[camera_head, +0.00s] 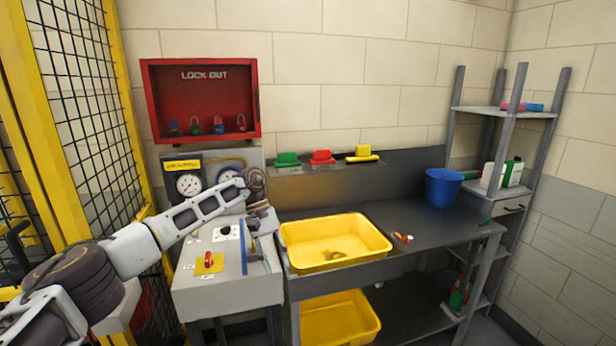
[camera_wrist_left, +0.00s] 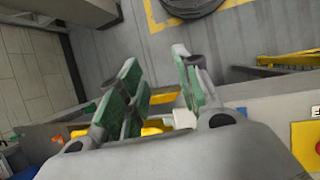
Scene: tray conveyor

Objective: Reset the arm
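My left arm comes in from the left in the head view and reaches over the grey control box (camera_head: 228,296). My left gripper (camera_head: 255,266) hangs at its end, beside the box's right edge and near the left end of the yellow bin (camera_head: 291,259). In the left wrist view the gripper (camera_wrist_left: 165,75) has its two green-padded fingers apart, with no held object visible between them. A red knob on a yellow plate (camera_head: 208,264) is left of the gripper. My right gripper is out of view.
The grey workbench (camera_head: 440,226) carries the yellow bin, a small orange item (camera_head: 402,238) and a blue bucket (camera_head: 443,187). A red lockout cabinet (camera_head: 203,145) hangs on the wall above the gauges. A yellow-framed mesh fence (camera_head: 137,150) stands close on the left. A shelf rack (camera_head: 523,115) is at right.

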